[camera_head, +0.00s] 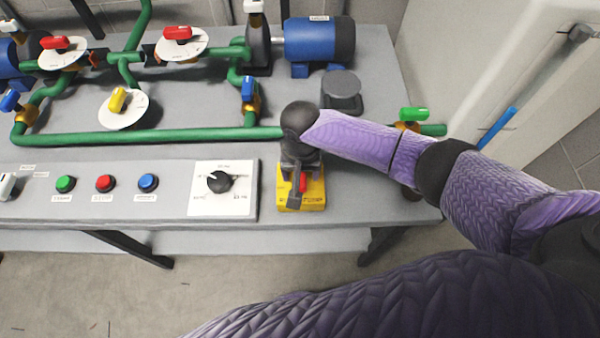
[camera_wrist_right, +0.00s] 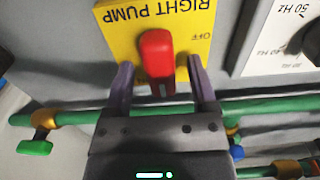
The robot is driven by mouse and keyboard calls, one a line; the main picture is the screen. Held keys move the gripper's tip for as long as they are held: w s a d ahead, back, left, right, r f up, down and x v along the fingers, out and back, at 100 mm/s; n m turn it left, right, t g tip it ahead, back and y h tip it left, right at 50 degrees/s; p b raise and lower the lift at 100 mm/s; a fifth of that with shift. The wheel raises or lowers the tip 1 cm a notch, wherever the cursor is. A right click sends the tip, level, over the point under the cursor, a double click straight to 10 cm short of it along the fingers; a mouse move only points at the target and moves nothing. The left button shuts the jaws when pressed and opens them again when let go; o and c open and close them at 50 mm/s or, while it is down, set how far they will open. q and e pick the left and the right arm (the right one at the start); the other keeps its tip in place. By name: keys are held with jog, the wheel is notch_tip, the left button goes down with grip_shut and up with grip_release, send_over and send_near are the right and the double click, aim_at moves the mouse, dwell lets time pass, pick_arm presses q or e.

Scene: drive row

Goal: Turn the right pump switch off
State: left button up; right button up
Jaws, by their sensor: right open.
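The right pump switch is a red handle (camera_wrist_right: 156,55) on a yellow plate (camera_wrist_right: 125,38) lettered RIGHT PUMP, upside down in the right wrist view. The word OFF shows on the plate to the right of the handle there. In the head view the yellow plate (camera_head: 312,200) sits at the bench's front edge, with a bit of the red handle (camera_head: 303,182) showing past my gripper. My right gripper (camera_wrist_right: 159,72) is open, its fingers on either side of the handle with gaps visible; it also shows in the head view (camera_head: 298,190). My left gripper is out of view.
A white dial panel (camera_head: 235,206) with a black knob (camera_head: 219,182) stands left of the yellow plate. Green (camera_head: 65,184), red (camera_head: 105,184) and blue (camera_head: 148,183) buttons are further left. A green pipe (camera_head: 160,137) runs behind. A blue motor (camera_head: 312,40) stands at the back.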

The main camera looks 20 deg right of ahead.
grip_shut()
dwell(0.3)
jog(key=shift+r, duration=0.1)
